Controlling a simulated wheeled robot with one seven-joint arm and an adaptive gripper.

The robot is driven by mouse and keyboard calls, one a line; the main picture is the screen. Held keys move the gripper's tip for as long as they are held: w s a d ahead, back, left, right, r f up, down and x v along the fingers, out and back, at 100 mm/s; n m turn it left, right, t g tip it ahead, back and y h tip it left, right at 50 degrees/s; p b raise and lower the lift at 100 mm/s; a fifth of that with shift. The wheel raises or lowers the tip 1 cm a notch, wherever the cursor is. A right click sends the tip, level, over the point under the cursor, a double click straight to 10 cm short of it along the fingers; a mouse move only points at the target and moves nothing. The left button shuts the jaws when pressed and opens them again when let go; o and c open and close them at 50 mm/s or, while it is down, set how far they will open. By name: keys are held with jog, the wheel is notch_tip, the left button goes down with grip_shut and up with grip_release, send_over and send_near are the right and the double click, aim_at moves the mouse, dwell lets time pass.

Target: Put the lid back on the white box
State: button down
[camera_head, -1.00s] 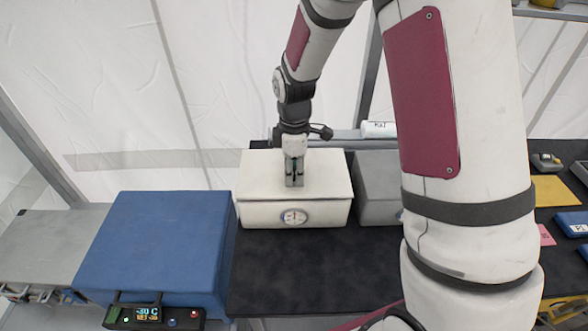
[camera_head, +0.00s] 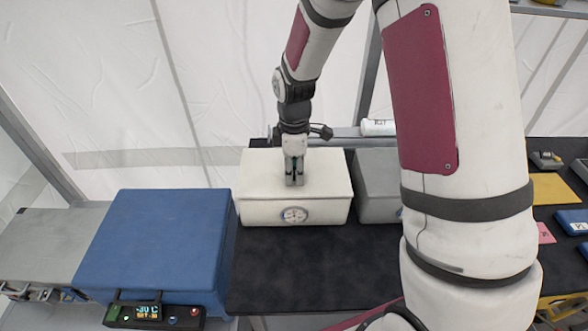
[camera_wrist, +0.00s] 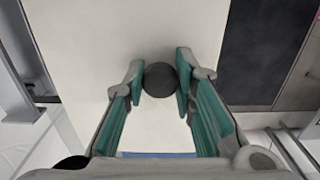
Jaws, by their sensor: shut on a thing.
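The white box (camera_head: 293,212) stands on the dark bench top, with a round dial on its front face. Its white lid (camera_head: 328,175) lies on top of the box, and no clear gap shows between them. My gripper (camera_head: 294,183) is over the middle of the lid, pointing down. In the wrist view my gripper (camera_wrist: 160,82) is shut on the round dark knob (camera_wrist: 160,79) of the lid (camera_wrist: 150,30). In the head view the fingers hide the knob. The back edge of the box cannot be seen clearly.
A grey box (camera_head: 377,190) stands close at the right, partly behind my arm. The dark bench top (camera_head: 310,265) in front is clear. A white roll (camera_head: 378,127) lies behind.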

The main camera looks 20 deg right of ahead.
jog(key=shift+f, duration=0.25)
jog(key=c, duration=1.2)
grip_release()
jog(key=shift+c, duration=0.2)
notch_tip(320, 180, up, 12)
jog(key=s+r+m+t, duration=0.3)
jog(key=s+r+m, duration=0.4)
jog(key=s+r, duration=0.45)
jog(key=s+r+m+t, duration=0.2)
jog(key=s+m, duration=0.5)
jog(key=s, duration=0.3)
jog(key=shift+s+d+r+t+b, duration=0.25)
jog(key=shift+d+r+t+b, duration=0.1)
jog(key=shift+d+b, duration=0.1)
